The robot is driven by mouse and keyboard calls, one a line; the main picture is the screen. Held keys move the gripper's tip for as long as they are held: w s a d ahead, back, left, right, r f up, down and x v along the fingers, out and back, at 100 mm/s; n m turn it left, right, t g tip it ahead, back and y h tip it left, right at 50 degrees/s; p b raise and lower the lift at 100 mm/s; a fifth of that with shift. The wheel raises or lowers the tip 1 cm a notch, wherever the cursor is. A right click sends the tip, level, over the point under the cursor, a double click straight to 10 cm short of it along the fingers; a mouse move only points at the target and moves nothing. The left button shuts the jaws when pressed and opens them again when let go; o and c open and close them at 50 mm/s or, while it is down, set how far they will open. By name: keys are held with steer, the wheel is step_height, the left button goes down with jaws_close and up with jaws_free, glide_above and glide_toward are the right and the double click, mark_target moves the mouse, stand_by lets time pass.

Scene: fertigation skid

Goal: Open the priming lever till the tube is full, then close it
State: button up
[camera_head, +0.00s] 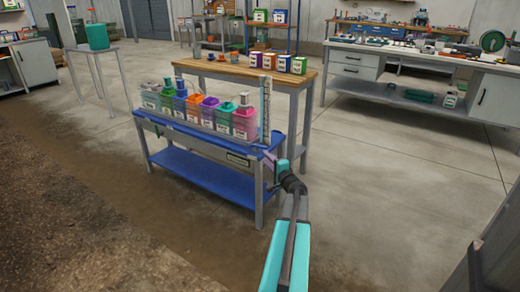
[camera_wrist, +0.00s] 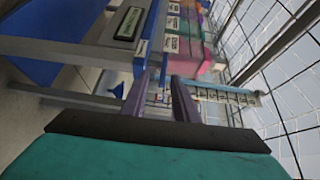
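The skid (camera_head: 205,140) is a blue two-level bench with several coloured containers on top. A clear upright tube with a scale (camera_head: 265,110) stands at its right end; in the wrist view the scaled tube (camera_wrist: 222,94) lies sideways, right of my fingers. I cannot read its fill level. My gripper (camera_head: 272,168) is at the skid's right front corner, just below the top; in the wrist view its two purple fingers (camera_wrist: 160,95) are apart with nothing clearly between them. I cannot make out the priming lever; it may be hidden by the fingers or too small.
A wooden-topped table (camera_head: 240,70) with small boxes stands right behind the skid. A white workbench (camera_head: 400,60) is at the back right. The concrete floor to the right is clear.

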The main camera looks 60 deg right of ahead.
mark_target(262, 146)
steer(key=shift+s+d+r+m+h, duration=0.15)
steer(key=shift+s+d+r, duration=0.05)
steer(key=shift+s+d, duration=0.2)
steer(key=shift+s+d+r+m+h, duration=0.15)
steer(key=shift+s+d, duration=0.25)
steer(key=shift+w, duration=0.1)
steer(key=shift+b+x, duration=1)
steer(key=shift+x, duration=5.85)
jaws_close()
steer(key=shift+a, duration=0.2)
steer(key=shift+d, duration=0.15)
